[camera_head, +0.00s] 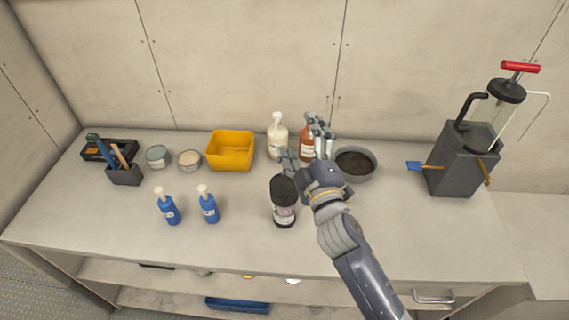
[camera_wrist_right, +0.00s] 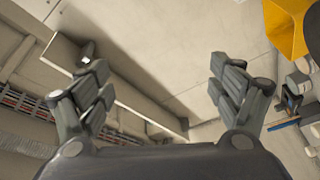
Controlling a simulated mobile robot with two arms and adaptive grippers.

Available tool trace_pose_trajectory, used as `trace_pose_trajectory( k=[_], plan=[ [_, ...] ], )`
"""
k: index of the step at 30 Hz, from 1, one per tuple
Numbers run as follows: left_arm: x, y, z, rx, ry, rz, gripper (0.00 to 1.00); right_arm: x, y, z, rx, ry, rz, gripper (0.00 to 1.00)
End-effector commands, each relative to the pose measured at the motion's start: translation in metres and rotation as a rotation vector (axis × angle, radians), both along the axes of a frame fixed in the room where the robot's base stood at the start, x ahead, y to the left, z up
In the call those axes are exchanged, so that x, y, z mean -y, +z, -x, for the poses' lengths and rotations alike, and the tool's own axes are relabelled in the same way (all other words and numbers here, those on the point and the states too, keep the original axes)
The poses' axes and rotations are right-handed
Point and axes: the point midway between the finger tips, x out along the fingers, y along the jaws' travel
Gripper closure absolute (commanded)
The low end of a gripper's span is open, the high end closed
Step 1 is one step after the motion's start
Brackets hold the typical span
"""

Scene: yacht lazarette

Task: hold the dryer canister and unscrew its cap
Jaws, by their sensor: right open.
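The dryer canister (camera_head: 284,214) appears to be the dark, labelled container standing upright at the middle front of the counter. Its wide black cap (camera_head: 283,189) is on top. My right gripper (camera_head: 304,143) is open and empty. It is just behind and to the right of the canister in the head view, with its fingers pointing toward the back wall. My left gripper is not in view.
A white pump bottle (camera_head: 277,143), a brown bottle (camera_head: 306,148) and a dark bowl (camera_head: 356,164) stand near the right gripper. A yellow bin (camera_head: 230,151), two blue bottles (camera_head: 208,208) and tins are left. The front right counter is clear.

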Motion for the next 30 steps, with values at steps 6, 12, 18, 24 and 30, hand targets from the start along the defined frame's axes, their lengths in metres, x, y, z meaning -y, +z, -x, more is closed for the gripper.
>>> trace_pose_trajectory(
  k=[6,12,18,24,30],
  plan=[
    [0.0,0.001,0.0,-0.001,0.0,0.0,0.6,-0.128,0.084,0.026,0.527,0.333,0.339,0.15],
    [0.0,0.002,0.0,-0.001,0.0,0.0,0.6,-0.221,0.083,0.085,0.971,0.671,0.702,0.15],
    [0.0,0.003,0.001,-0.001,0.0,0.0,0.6,-0.252,0.015,0.123,1.327,1.06,1.122,0.15],
    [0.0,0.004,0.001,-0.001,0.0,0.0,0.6,-0.201,-0.064,0.103,1.504,1.515,1.593,0.15],
    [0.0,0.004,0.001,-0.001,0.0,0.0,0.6,-0.1,-0.086,0.046,1.402,1.961,2.01,0.15]
  ],
)
